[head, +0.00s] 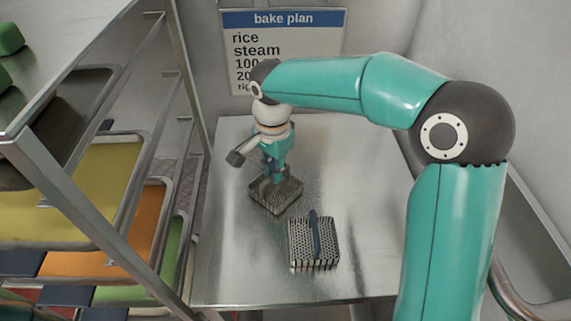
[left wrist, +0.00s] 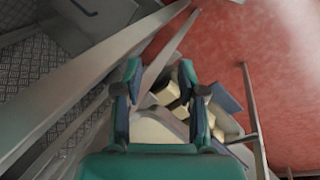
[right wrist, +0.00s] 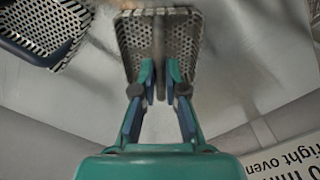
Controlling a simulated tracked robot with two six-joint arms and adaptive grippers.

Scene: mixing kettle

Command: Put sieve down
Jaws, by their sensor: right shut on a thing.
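A perforated metal sieve (head: 288,197) with a bar-like handle is under my right gripper (head: 276,176) in the head view. In the right wrist view the sieve (right wrist: 190,35) has its handle between the fingers of my right gripper (right wrist: 161,72), which is shut on it. The sieve is at or just above the steel table (head: 235,270); I cannot tell if it touches. A second, similar sieve (head: 300,245) with a dark handle lies nearer on the table, and at upper left of the right wrist view (right wrist: 70,20). My left gripper (left wrist: 160,80) is open and empty.
A metal rack with yellow (head: 85,195), orange (head: 145,232) and green trays stands left of the table. A bake plan sign (head: 284,45) is on the back wall. A metal rail (head: 520,275) runs at the right. Bare table lies left of and in front of the sieves.

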